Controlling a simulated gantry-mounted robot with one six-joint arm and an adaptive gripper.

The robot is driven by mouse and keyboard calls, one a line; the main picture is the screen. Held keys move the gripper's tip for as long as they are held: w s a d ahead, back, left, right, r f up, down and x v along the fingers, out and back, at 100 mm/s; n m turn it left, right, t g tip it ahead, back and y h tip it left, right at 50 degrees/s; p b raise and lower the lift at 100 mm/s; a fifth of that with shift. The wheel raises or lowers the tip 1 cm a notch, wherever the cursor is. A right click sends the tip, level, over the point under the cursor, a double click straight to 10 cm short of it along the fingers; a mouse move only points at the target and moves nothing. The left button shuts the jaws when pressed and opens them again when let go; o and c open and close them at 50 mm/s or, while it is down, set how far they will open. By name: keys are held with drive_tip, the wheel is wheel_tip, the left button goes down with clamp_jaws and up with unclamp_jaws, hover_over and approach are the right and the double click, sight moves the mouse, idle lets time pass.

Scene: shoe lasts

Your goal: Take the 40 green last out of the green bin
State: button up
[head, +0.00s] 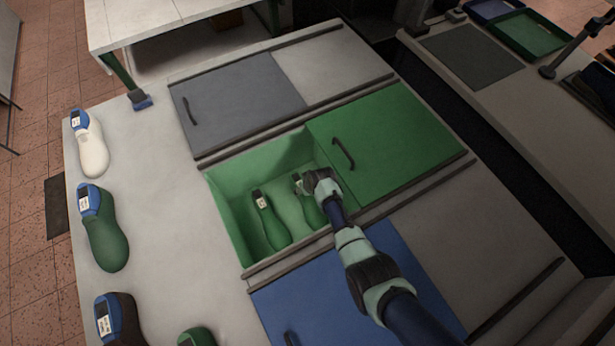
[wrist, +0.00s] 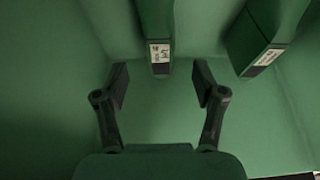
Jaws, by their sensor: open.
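The green bin (head: 228,215) stands open with its lid slid to the right. Inside lie two green lasts: one on the left (head: 272,225) with a white label, and one to its right (head: 311,212), partly hidden by my arm. In the wrist view my gripper (wrist: 160,84) is open and empty inside the bin. One last (wrist: 157,22) has its labelled end just beyond the gap between the fingers, not gripped. The other last (wrist: 262,38) is tilted at the upper right. The label sizes are too small to read surely.
The green lid (head: 385,140) covers the bin's right side. A grey lid (head: 235,100) and a blue lid (head: 330,300) flank it. A white last (head: 92,145), a green last (head: 105,235) and others stand on the left of the table. The bin walls are close around my gripper.

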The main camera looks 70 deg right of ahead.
sight(308, 200)
drive_tip(key=b+x, duration=0.6)
drive_tip(key=x, duration=0.2)
drive_tip(key=shift+r, duration=0.1)
drive_tip(key=shift+c, duration=0.2)
clamp_jaws()
